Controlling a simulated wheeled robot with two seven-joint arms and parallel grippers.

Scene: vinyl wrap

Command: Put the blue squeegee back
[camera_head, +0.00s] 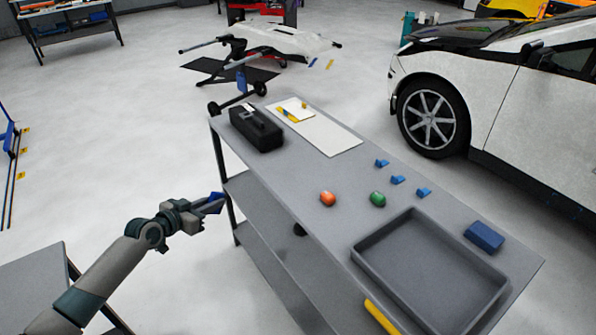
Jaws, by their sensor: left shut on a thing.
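My left gripper (207,206) is shut on a small dark blue piece, the blue squeegee (216,203), at the left side of the grey workbench. The gripper covers part of the squeegee, and it is held in the air just off the bench's left edge, apart from the top as far as I can tell. The grey workbench (290,183) has a large grey tray (430,270) on its near right part. Several small blue pieces, one of them here (397,180), lie in a row behind the tray. My right gripper is not in view.
On the bench are a black toolbox (257,130), a white sheet (325,137), an orange piece (327,198), a green piece (378,199) and a blue block (484,236). A white car (500,90) stands behind. The bench's left middle top is clear.

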